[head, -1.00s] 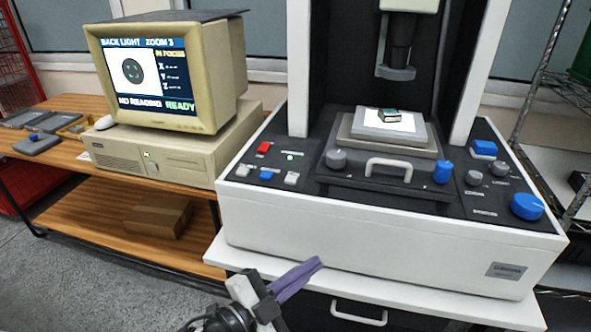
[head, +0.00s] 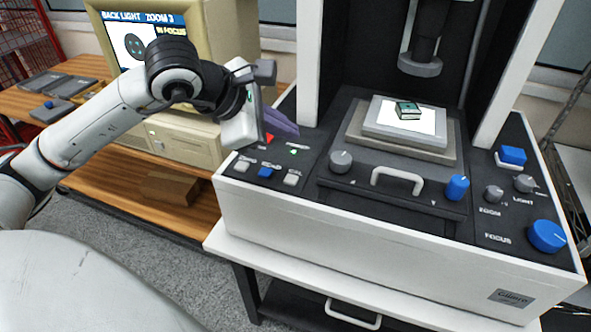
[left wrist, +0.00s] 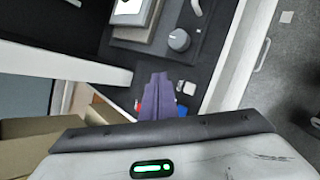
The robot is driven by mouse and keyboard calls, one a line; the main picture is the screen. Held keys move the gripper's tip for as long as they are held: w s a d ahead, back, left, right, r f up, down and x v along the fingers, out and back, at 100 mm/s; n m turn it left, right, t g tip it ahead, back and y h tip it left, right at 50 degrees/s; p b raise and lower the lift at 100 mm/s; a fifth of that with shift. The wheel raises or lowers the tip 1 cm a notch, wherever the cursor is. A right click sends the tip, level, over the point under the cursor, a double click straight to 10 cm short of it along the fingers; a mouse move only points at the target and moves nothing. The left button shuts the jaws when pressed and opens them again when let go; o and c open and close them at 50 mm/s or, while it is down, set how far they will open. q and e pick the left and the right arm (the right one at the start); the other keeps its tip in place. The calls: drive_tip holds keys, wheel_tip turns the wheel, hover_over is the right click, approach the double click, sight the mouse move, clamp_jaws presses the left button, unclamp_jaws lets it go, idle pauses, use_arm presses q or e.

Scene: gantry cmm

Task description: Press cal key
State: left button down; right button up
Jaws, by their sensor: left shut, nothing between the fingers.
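Three small keys sit at the front left of the machine's dark panel in the head view: a white left key (head: 242,164), a blue middle key (head: 266,171) and a white right key (head: 292,178). Their labels are too small to read surely, so I cannot tell which is the cal key. In the left wrist view the purple fingers (left wrist: 158,95) point at the panel, hiding part of the keys. My right gripper is not in view.
The stage (head: 440,152) carries a small green part (head: 407,110) under the lens (head: 421,64). A grey knob (head: 340,161), a handle (head: 398,178) and blue knobs (head: 547,236) stand on the panel. The monitor (head: 216,30) is close behind my left arm.

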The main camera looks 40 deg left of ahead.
use_arm(q)
drive_tip(key=shift+a+r, duration=0.1)
idle(0.3)
drive_tip(key=b, duration=0.5)
hover_over(286, 181)
wheel_tip(286, 181, down, 8)
drive_tip(key=shift+f, duration=0.1)
drive_tip(key=shift+f+b, duration=0.25)
drive_tip(key=shift+b, duration=0.3)
drive_tip(key=shift+f, duration=0.15)
idle(0.4)
